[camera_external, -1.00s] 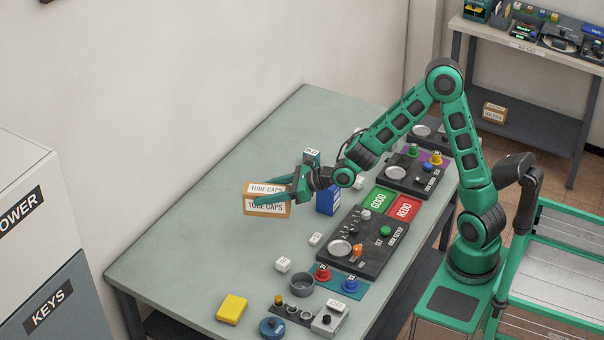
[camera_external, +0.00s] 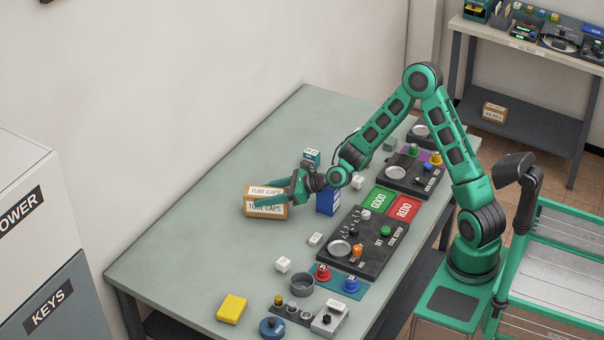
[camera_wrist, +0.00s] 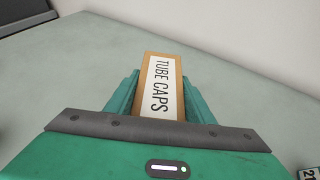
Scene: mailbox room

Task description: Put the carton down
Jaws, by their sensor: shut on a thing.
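The carton (camera_external: 265,211) is a brown box with white labels reading "TUBE CAPS". My gripper (camera_external: 268,199) is shut on it, with a green finger across its labelled side in the external view. The carton is upright and low over the left part of the grey-green table (camera_external: 180,250); I cannot tell whether its underside touches the top. In the wrist view the carton (camera_wrist: 162,88) sits between the two green fingers (camera_wrist: 160,98), label facing the camera.
A blue box (camera_external: 327,203) stands just right of my gripper. The table around the carton's left and front is clear.

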